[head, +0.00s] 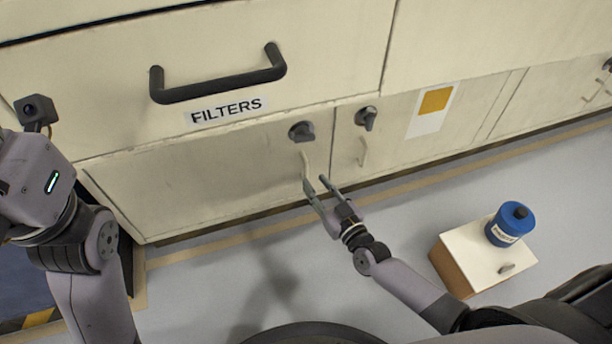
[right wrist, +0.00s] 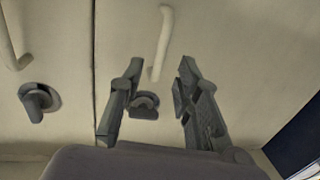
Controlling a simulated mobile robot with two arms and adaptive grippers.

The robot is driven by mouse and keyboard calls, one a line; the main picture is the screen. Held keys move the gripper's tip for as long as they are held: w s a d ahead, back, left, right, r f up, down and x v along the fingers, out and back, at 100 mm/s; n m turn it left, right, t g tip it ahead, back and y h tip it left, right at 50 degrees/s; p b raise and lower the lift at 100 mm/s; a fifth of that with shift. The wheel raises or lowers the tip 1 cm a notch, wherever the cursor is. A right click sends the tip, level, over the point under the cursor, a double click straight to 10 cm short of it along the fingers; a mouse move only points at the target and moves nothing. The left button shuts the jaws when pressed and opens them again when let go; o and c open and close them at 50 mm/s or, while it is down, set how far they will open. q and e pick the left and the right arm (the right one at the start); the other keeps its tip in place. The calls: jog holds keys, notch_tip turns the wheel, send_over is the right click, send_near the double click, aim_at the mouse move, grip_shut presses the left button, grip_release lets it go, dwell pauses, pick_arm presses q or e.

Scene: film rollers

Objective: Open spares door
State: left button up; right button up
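A lower cabinet door (head: 220,175) under the drawer marked FILTERS has a dark knob (head: 302,131) and a pale bar handle (head: 305,163). The door appears shut; no SPARES label is readable. My right gripper (head: 316,182) is open just in front of this handle. In the right wrist view, the pale handle (right wrist: 162,45) appears between and beyond the two fingertips (right wrist: 160,68), with the knob (right wrist: 145,105) behind the fingers. Contact with the handle is not visible. My left arm shows at the left edge, but its fingers are out of view.
The neighbouring door to the right has its own knob (head: 366,118) and handle (head: 362,152). The FILTERS drawer handle (head: 218,80) sticks out above. A box (head: 470,262) with a blue canister (head: 509,225) stands on the floor at right.

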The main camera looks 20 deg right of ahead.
aim_at(307, 173)
jog(key=b+x, duration=0.1)
jog(key=x, duration=0.5)
jog(key=shift+a+b, duration=0.1)
jog(key=shift+b, duration=0.3)
jog(key=shift+c, duration=0.2)
grip_shut()
